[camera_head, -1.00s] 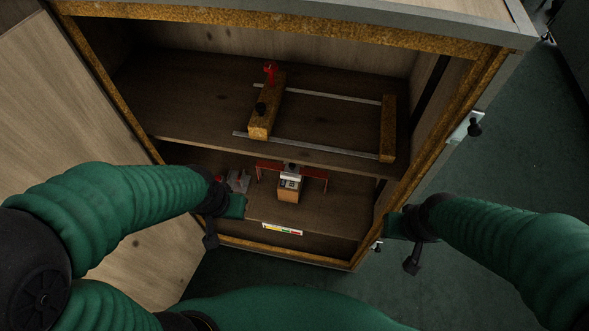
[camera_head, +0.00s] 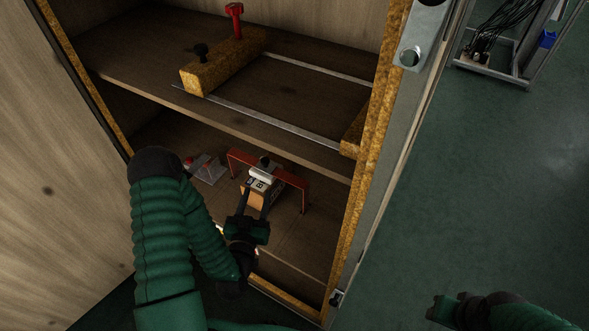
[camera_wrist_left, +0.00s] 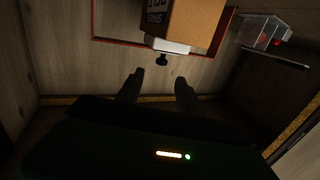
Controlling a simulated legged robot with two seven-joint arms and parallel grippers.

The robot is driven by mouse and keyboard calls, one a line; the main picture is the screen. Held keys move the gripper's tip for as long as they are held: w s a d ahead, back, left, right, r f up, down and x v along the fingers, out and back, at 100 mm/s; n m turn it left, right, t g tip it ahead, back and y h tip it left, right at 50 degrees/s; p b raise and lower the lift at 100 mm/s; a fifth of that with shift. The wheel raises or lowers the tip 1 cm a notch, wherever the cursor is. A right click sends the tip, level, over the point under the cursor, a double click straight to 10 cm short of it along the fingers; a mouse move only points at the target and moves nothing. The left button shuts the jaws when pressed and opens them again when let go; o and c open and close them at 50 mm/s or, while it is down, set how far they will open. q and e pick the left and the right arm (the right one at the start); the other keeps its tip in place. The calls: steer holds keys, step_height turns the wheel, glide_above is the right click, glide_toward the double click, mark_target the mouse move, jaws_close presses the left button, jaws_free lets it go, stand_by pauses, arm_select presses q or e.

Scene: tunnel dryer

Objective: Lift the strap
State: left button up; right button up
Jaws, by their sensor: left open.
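A red strap-like frame (camera_head: 238,160) arches across the lower shelf, over a light wooden block (camera_head: 253,198) with a white-and-dark top piece and a black knob (camera_head: 264,161). I cannot tell for certain that this frame is the strap. My left gripper (camera_head: 255,198) is open at the block's near side. In the left wrist view, the open fingers (camera_wrist_left: 159,77) point toward the black knob (camera_wrist_left: 162,60), the white piece (camera_wrist_left: 167,45) and the red frame (camera_wrist_left: 115,40); nothing is between them. My right gripper (camera_head: 440,305) is at the lower right, outside the cabinet, away from everything.
A clear box-like item with red parts (camera_head: 205,168) sits left of the frame on the lower shelf. The upper shelf (camera_head: 150,70) holds a wooden bar (camera_head: 222,66) and metal rails. The cabinet's right side edge (camera_head: 362,190) stands close by. Green floor (camera_head: 480,200) lies open right.

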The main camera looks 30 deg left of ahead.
mark_target(266, 158)
arm_select(q)
steer(key=x, duration=0.3)
steer(key=p+x, duration=0.1)
steer(key=x, duration=0.6)
steer(key=shift+r, duration=0.3)
steer(key=x, duration=0.4)
steer(key=b+x, duration=0.1)
steer(key=x, duration=0.1)
steer(key=shift+w+a+f, duration=0.1)
steer(key=shift+w+a, duration=0.1)
steer(key=shift+a, duration=0.3)
steer(key=shift+d, duration=0.2)
arm_select(e)
steer(key=shift+s+a+r, duration=0.1)
steer(key=shift+a+r, duration=0.15)
steer(key=shift+a, duration=0.05)
arm_select(q)
steer(key=shift+c, duration=0.4)
steer(key=shift+a, duration=0.1)
jaws_close()
